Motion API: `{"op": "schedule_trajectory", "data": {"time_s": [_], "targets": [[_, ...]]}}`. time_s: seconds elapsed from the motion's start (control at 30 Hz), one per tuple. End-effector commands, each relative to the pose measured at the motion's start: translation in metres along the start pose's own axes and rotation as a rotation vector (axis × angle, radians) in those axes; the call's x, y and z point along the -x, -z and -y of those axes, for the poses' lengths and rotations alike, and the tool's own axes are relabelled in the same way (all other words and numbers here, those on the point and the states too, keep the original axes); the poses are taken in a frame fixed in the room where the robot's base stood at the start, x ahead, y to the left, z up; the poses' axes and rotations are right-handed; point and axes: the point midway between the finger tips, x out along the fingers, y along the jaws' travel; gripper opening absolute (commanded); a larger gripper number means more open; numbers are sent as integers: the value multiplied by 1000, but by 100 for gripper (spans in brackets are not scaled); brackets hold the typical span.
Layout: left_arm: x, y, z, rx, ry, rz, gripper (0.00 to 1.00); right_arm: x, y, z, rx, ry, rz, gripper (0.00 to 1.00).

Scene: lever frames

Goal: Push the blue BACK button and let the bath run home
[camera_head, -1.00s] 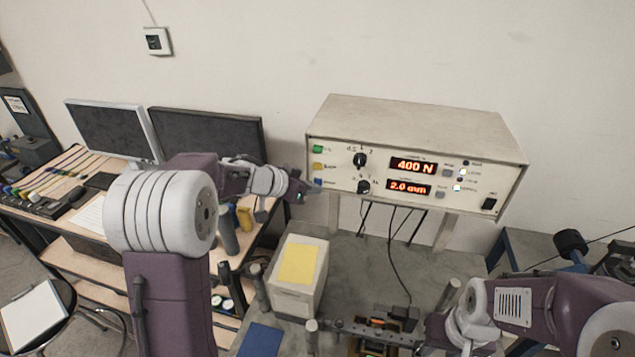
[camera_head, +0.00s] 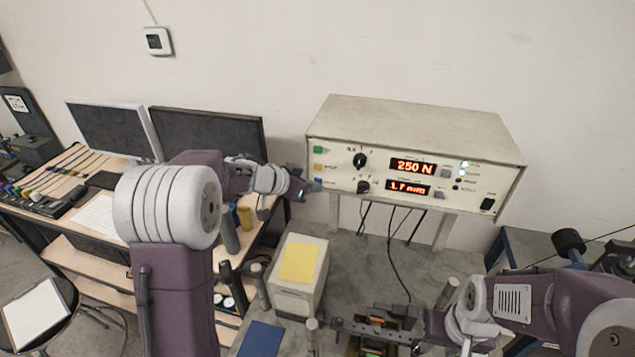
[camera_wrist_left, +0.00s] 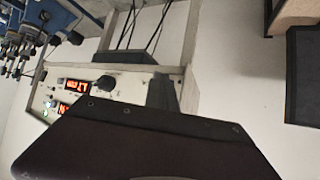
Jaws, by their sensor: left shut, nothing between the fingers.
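The pale control box (camera_head: 415,125) has green, yellow and blue buttons down its left front edge. The blue button (camera_head: 318,182) is lowest and mostly hidden by my left gripper (camera_head: 314,187). That gripper is shut and empty, its tip at the button; whether it presses it I cannot tell. The upper red display (camera_head: 411,167) reads 250 N, the lower one (camera_head: 407,187) about 1.7 mm. In the left wrist view the box front (camera_wrist_left: 130,85) appears upside down behind my dark gripper body. My right gripper (camera_head: 415,328) is low right by the bench fixture; its fingers are unclear.
Below the box, a white block with a yellow pad (camera_head: 299,262) and a metal fixture (camera_head: 365,328) stand on the grey bench. Black cables (camera_head: 395,245) hang under the box. Two monitors (camera_head: 205,135) and a desk are at the left.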

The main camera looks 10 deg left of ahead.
Motion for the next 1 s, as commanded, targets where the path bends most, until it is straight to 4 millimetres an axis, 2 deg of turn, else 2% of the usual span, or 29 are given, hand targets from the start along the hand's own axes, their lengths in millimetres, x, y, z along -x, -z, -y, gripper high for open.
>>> {"op": "schedule_trajectory", "data": {"time_s": [0.83, 1.0], "targets": [[11, -8, -8, 1, 1, -1, 0, 1, 0, 0, 0, 0, 0, 36], [21, -16, -15, 2, 1, -1, 0, 0, 0, 0, 0, 0, 0, 36]]}}
